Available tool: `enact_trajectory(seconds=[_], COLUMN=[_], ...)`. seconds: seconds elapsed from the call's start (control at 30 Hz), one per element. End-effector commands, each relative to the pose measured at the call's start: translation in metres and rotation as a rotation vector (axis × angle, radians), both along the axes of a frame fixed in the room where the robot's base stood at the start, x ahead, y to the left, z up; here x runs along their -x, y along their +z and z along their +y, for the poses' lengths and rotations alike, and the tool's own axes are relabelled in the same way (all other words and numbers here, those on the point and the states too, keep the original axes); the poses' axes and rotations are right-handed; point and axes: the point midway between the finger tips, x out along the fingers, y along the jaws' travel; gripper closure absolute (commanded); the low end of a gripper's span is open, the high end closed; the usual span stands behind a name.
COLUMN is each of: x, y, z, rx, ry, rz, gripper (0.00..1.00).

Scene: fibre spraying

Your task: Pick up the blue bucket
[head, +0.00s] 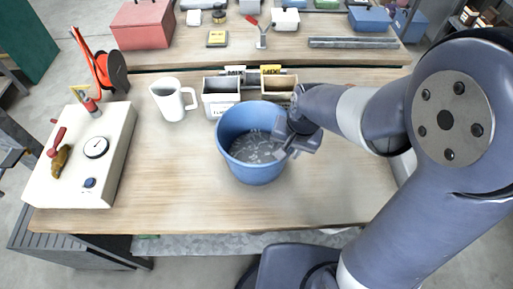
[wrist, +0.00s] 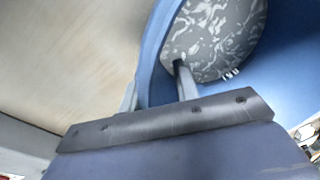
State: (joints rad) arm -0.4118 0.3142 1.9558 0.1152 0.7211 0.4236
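The blue bucket (head: 239,160) stands upright on the near wooden table, in the middle of the head view. Grey-white flecked contents show inside it. Its blue wall (wrist: 153,60) also shows in the wrist view. My gripper (head: 283,148) is at the bucket's right rim. In the wrist view, my gripper (wrist: 158,85) has its two fingers apart, one outside the bucket wall and one inside, with the wall between them. I see a gap between the fingers, but whether either finger touches the wall is hard to tell.
A white mug (head: 172,101) and two small bins, one grey-white (head: 221,104) and one tan (head: 279,90), stand behind the bucket. A white box with a gauge (head: 84,170) is at the left. The table in front of the bucket is clear.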

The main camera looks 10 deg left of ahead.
Motion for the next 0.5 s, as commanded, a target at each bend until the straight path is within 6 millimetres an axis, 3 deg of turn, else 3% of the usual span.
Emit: enact_trajectory(seconds=[0.37,0.5], x=[0.0001,0.0000], y=[0.0004,0.0004], z=[-0.0002,-0.0001], rx=[0.000,0.000], ry=[0.000,0.000], rz=[0.000,0.000], gripper=[0.99,1.00])
